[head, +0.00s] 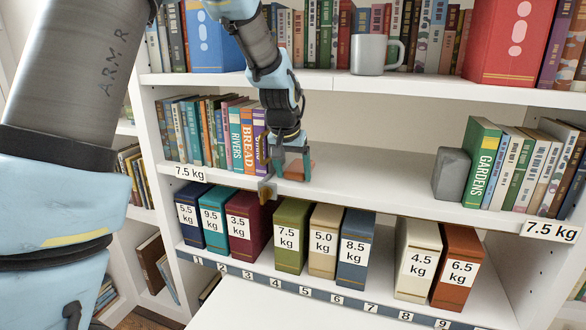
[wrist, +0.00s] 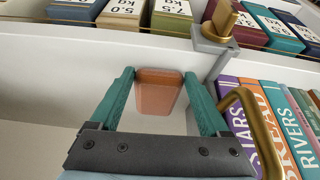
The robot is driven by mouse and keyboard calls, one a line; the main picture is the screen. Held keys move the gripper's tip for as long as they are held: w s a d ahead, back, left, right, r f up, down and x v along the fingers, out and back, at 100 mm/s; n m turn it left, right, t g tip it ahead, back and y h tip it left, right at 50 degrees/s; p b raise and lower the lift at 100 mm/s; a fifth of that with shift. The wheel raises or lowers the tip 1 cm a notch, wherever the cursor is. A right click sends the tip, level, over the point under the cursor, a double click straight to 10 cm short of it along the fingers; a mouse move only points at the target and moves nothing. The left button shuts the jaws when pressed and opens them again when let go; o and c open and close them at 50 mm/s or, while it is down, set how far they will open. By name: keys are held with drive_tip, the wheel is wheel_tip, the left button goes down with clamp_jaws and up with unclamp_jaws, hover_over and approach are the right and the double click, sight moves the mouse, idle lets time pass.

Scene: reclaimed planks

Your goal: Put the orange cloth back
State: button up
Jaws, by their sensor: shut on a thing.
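The orange cloth (wrist: 158,92) shows as a small, smooth, rounded orange piece between the teal fingers of my gripper (wrist: 158,100) in the wrist view. My gripper is shut on it. In the head view, my gripper (head: 290,163) is at the middle shelf, just right of the upright books, and the orange cloth (head: 300,170) shows partly behind its fingers. I cannot tell whether the cloth touches the shelf board.
A grey bracket with a brass piece (head: 267,190) sits at the shelf edge close to my gripper. Upright books (head: 235,135) stand to the left. A grey block (head: 451,174) stands right, beyond bare shelf (head: 370,175). Weight-labelled volumes (head: 291,236) fill several places below.

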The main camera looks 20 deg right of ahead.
drive_tip(key=shift+f, duration=0.1)
drive_tip(key=o, duration=1.3)
drive_tip(key=b+v, duration=0.3)
drive_tip(key=v, duration=0.9)
drive_tip(key=a+f+n+y, duration=0.15)
drive_tip(key=a+f, duration=0.35)
drive_tip(key=a, duration=0.5)
drive_tip(key=a+f+n+y, duration=0.1)
drive_tip(key=a+f+n, duration=0.3)
drive_tip(key=a, duration=0.6)
drive_tip(key=s+a+f+n+g, duration=0.1)
drive_tip(key=s+a+f, duration=0.7)
drive_tip(key=a, duration=0.4)
drive_tip(key=shift+a+f+g+p, duration=0.2)
drive_tip(key=shift+a+g+p, duration=0.1)
drive_tip(key=shift+g, duration=0.1)
drive_tip(key=shift+n, duration=0.25)
